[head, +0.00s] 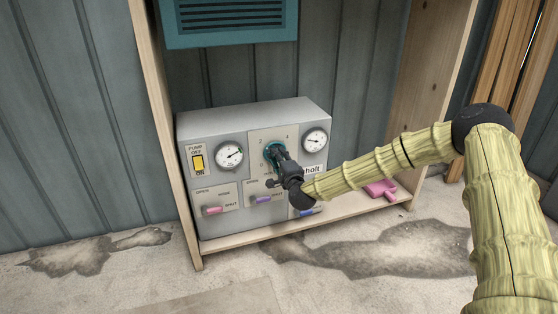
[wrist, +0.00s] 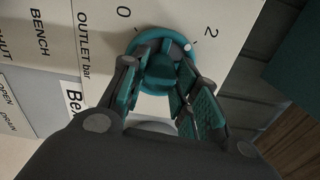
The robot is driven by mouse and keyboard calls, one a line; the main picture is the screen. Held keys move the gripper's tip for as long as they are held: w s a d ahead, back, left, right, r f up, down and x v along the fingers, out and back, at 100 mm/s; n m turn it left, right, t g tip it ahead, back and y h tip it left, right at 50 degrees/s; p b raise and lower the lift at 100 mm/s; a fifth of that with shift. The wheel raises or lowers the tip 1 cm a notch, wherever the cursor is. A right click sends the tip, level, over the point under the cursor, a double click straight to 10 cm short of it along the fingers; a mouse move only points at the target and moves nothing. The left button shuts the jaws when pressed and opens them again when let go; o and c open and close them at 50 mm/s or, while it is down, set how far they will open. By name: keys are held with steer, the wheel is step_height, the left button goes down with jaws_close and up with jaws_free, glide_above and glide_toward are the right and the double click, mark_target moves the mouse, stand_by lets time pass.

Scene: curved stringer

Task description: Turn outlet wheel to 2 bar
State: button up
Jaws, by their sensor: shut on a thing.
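The outlet wheel is a round teal knob (wrist: 143,42) on the pale panel, beside the printed "OUTLET bar". In the wrist view, a white dot on its rim lies on the side of the printed "2", close to the tick there; "0" is on the other side. My gripper (wrist: 163,78) is shut on the wheel's raised middle, one finger on each side. In the head view, my gripper (head: 279,158) reaches the panel from the right and hides most of the wheel. Left gauge (head: 229,155) and right gauge (head: 315,140) flank it; their readings are too small to tell.
A yellow pump switch (head: 198,162) is at the panel's upper left. Pink (head: 213,210), purple (head: 261,199) and blue (head: 306,212) handles line the lower front. A pink object (head: 380,188) lies on the wooden shelf right of the box. A teal vented box (head: 230,20) hangs above.

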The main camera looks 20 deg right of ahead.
steer(key=shift+d+m, duration=0.15)
steer(key=shift+m, duration=0.55)
steer(key=o, duration=1)
steer(key=shift+d+f, duration=0.1)
steer(key=shift+o, duration=0.2)
steer(key=shift+a, duration=0.2)
steer(key=s, duration=1.2)
steer(key=shift+d, duration=0.2)
